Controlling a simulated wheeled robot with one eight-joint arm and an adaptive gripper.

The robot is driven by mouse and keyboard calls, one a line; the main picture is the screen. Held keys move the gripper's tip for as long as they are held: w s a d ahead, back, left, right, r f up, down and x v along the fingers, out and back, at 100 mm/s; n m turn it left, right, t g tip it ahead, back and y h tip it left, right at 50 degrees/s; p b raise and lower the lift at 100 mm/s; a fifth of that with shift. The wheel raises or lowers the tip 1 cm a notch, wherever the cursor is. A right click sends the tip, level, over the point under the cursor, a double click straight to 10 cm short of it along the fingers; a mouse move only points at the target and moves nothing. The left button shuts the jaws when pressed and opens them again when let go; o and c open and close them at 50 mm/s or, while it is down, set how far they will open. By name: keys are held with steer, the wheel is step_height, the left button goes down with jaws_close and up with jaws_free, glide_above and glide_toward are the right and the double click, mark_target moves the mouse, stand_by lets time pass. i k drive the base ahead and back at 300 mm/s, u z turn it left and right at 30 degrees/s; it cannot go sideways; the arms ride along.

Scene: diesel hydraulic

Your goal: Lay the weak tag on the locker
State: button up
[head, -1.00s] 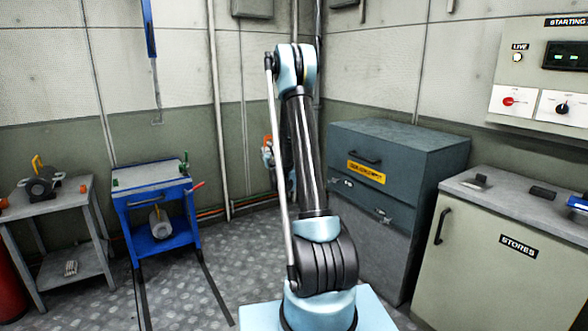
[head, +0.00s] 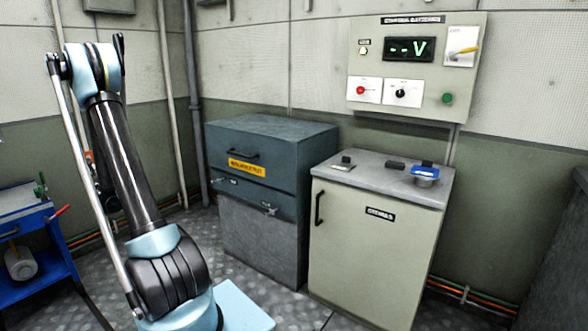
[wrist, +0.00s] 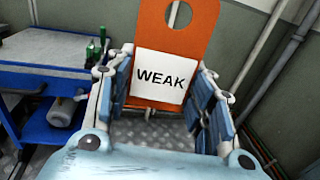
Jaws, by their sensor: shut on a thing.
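The weak tag (wrist: 160,40) is an orange plate with a hole near its top and a white panel reading WEAK. In the wrist view it stands upright between the blue pads of my gripper (wrist: 163,90), which is shut on it. In the head view my arm mostly hides the gripper. A pale green cabinet (head: 365,240) labelled STORES and a dark blue-grey cabinet (head: 262,245) with a yellow label stand right of my arm. Neither label shown clearly says locker. The tag is apart from both cabinets.
A control panel (head: 415,70) hangs above. A blue trolley (head: 30,240) stands at left.

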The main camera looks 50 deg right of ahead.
mark_target(377, 178)
steer(key=u, duration=0.1)
steer(key=k, duration=2.6)
steer(key=z, duration=0.6)
steer(key=i, duration=1)
steer(key=u, duration=0.05)
